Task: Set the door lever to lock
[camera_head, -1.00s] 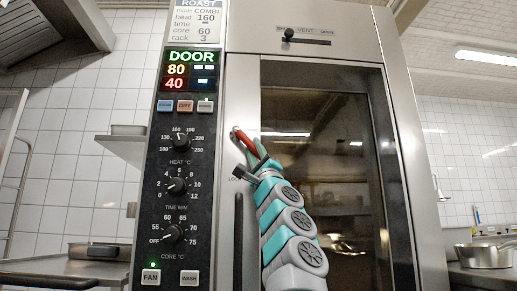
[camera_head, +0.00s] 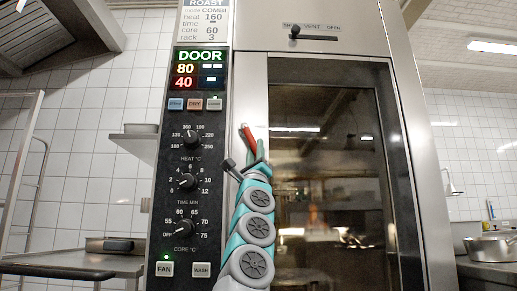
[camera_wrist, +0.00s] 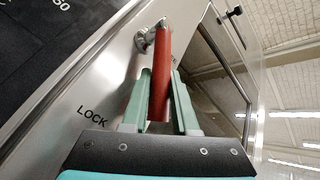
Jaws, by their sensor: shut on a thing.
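The red door lever (camera_head: 248,138) is on the steel door frame of the oven, just right of the control panel. In the wrist view the lever (camera_wrist: 161,75) runs from its round metal pivot (camera_wrist: 146,38) down between the two green-grey fingers of my gripper (camera_wrist: 161,92). My gripper (camera_head: 251,158) is shut on the lever's free end. In the head view the lever slants down to the right from its pivot. The word LOCK (camera_wrist: 91,116) is printed on the steel left of the gripper in the wrist view; my arm hides it in the head view.
The control panel (camera_head: 190,150) with knobs stands close left of my arm. The oven's glass door (camera_head: 325,120) is to the right and looks closed. A vent slider (camera_head: 295,32) is above. Counters with pans, such as the pot (camera_head: 490,248), stand at both sides.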

